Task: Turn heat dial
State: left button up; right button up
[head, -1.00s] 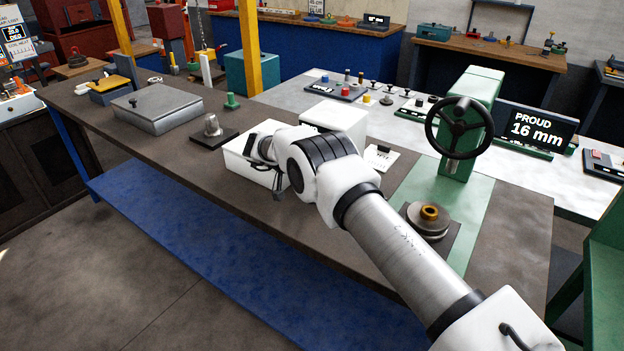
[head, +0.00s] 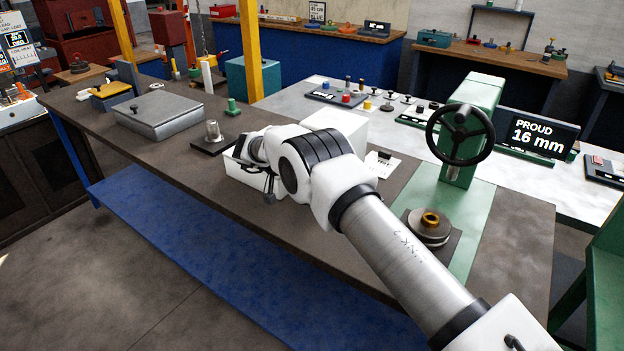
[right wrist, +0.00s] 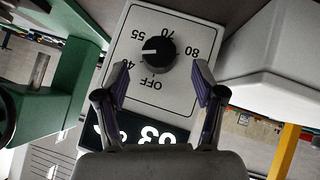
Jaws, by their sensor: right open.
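The heat dial (right wrist: 158,55) is a round black knob on a pale panel in the right wrist view. The lettering is upside down: OFF, 40, 55, 70 and 80. Its white pointer lies to the picture's left, between 40 and 55. My right gripper (right wrist: 160,72) is open, one finger on each side of the dial's lower area, with gaps to the knob. In the head view my right gripper (head: 267,182) is by a white box (head: 238,171), partly hidden by my wrist. The dial's face is not visible there. My left gripper is not in view.
A dark display (right wrist: 128,128) with white digits adjoins the panel, partly covered by my gripper. A green bender (head: 477,110) with a black handwheel stands right of my arm. Another white box (head: 347,124) stands behind my wrist. A grey lidded case (head: 158,110) lies left.

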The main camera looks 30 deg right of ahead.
jog(key=v, duration=0.8)
jog(key=shift+a+r, duration=0.25)
